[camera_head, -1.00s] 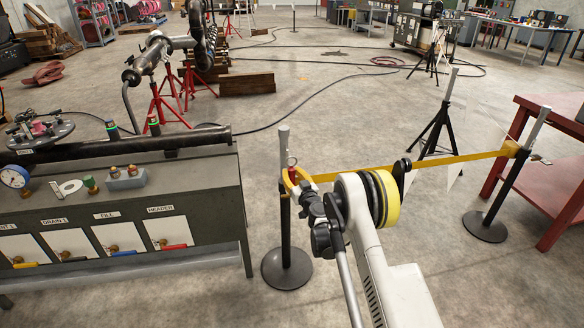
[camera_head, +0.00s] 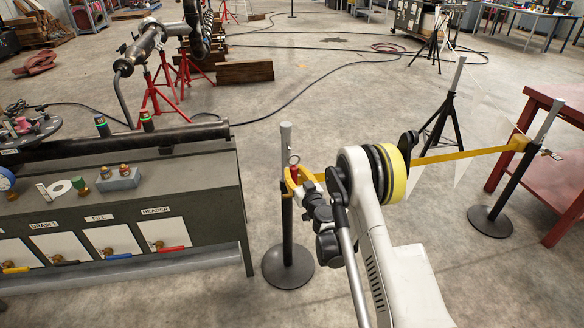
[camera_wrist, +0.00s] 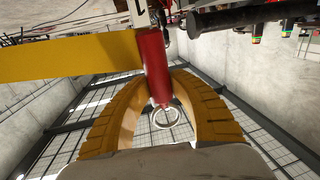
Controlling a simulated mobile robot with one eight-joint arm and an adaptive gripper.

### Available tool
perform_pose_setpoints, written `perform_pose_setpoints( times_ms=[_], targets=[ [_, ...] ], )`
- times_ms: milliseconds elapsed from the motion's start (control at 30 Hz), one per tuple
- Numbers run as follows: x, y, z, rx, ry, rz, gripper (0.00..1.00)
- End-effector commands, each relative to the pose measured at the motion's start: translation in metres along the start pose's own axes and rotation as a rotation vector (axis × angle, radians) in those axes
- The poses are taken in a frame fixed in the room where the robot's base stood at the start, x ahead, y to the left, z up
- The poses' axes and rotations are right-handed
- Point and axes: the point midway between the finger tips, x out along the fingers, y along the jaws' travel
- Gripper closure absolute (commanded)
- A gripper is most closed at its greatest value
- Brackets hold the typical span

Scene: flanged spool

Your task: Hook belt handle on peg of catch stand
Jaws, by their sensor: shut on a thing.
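My gripper (camera_head: 297,182) has its yellow fingers closed around the red belt handle (camera_wrist: 153,68), which also shows as a small red spot in the head view (camera_head: 295,172). A metal ring (camera_wrist: 165,117) sits at the handle's end between the fingers. The yellow belt (camera_head: 455,157) runs from the gripper side to the post (camera_head: 512,180) at right. The catch stand (camera_head: 287,225), a dark post with a pale grey top and round base, stands right by the gripper. In the head view a small ring shows beside its top. I cannot tell whether it touches a peg; the peg is not clearly visible.
A grey valve bench (camera_head: 110,215) with coloured handles stands at left, near the catch stand. A red table (camera_head: 560,175) is at far right. A black tripod (camera_head: 440,125) stands behind the belt. Open concrete floor lies behind the catch stand.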

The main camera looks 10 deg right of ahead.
Motion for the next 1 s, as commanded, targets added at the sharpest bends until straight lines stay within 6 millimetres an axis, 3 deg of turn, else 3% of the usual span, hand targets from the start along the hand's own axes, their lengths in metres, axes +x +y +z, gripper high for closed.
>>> perform_pose_setpoints(
  times_ms=[1000],
  targets=[
    [0.066,0.010,0.006,0.000,0.000,0.000,1.00]
  ],
)
